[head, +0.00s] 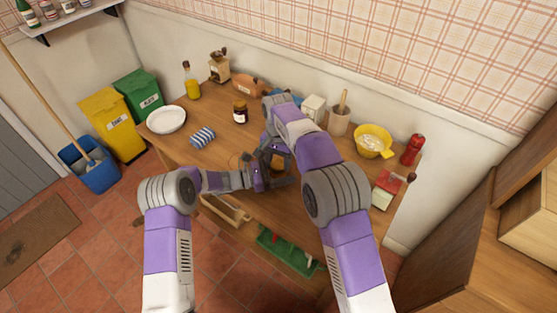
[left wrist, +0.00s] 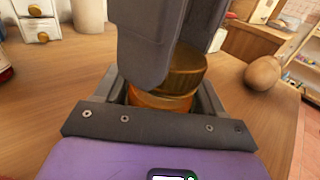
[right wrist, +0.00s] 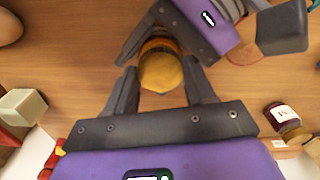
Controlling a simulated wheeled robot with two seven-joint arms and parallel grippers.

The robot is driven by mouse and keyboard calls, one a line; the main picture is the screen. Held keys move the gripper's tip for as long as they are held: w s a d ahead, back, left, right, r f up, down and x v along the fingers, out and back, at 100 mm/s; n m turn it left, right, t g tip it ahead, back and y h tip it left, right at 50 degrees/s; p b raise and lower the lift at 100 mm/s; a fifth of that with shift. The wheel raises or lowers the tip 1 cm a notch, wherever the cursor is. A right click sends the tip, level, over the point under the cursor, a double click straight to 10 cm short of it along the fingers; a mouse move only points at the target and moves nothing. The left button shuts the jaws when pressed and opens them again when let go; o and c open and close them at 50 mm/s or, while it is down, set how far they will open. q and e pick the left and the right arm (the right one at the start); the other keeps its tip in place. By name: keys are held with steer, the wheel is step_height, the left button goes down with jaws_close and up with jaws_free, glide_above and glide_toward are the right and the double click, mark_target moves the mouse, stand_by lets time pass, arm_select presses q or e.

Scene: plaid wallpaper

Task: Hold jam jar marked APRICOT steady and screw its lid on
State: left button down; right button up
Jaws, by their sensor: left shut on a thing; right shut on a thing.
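An amber jar (left wrist: 160,101) sits between the fingers of my left gripper (left wrist: 155,95) in the left wrist view. Its label is hidden, so I cannot read a name. A gold lid (right wrist: 161,70) is on top of the jar, between the fingers of my right gripper (right wrist: 161,92). The lid also shows in the left wrist view (left wrist: 186,72), where it looks slightly tilted; I cannot tell how tightly it sits. In the head view my left gripper (head: 272,172) comes in from the left, with my right gripper above it; the jar is mostly hidden there.
A second, dark jar (head: 240,112) with a pale label stands on the wooden table (head: 215,160). The table's front-left area is clear.

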steer(key=m, duration=0.4)
steer(key=shift+m, duration=0.4)
steer(key=o, duration=1.1)
steer(key=shift+r, duration=0.15)
step_height(320, 180, up, 12)
arm_select(q)
jaws_free()
